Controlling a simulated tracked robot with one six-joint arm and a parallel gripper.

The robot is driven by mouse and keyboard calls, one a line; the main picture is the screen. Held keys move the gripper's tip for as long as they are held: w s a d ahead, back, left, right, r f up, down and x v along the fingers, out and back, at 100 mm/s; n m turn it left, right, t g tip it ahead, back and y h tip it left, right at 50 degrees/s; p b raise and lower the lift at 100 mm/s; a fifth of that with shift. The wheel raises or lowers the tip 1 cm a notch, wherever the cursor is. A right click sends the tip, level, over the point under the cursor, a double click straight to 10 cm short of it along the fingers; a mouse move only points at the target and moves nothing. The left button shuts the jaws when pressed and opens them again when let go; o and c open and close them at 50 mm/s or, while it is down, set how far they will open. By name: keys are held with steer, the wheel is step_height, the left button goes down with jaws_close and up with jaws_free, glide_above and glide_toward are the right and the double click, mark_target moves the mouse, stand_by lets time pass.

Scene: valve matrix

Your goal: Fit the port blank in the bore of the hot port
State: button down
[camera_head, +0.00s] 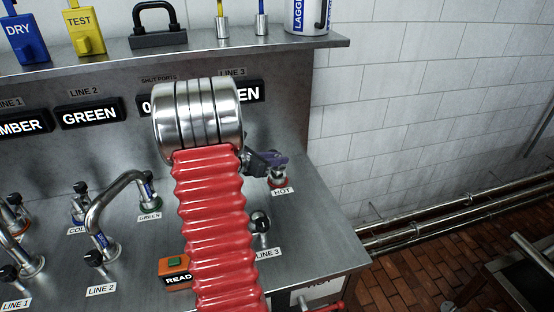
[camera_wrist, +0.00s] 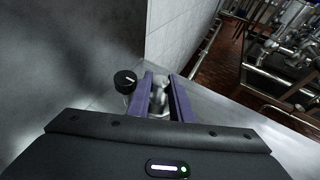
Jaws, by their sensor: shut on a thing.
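The hot port (camera_head: 279,183) is a short fitting with a red ring, behind a HOT label on the right of the steel bench. My gripper (camera_head: 278,159), with purple fingers, is right above it, touching or very close; I cannot tell which. In the wrist view my gripper (camera_wrist: 161,88) is shut on a small pale metallic thing (camera_wrist: 160,92), seemingly the port blank, mostly hidden between the fingers. The bore is hidden, so I cannot tell whether the blank is inside it.
A black-knobbed valve (camera_head: 260,222) stands at LINE 3, in front of the hot port. The green port (camera_head: 150,203) holds a curved pipe (camera_head: 110,205). A shelf (camera_head: 200,52) with tags and a padlock overhangs behind.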

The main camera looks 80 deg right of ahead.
steer(key=shift+f, duration=1.55)
stand_by(0.4)
steer(key=c, duration=1.5)
jaws_free()
steer(key=v, duration=1.3)
steer(key=shift+w+a, duration=0.2)
steer(key=shift+a, duration=0.15)
steer(key=shift+r, duration=4)
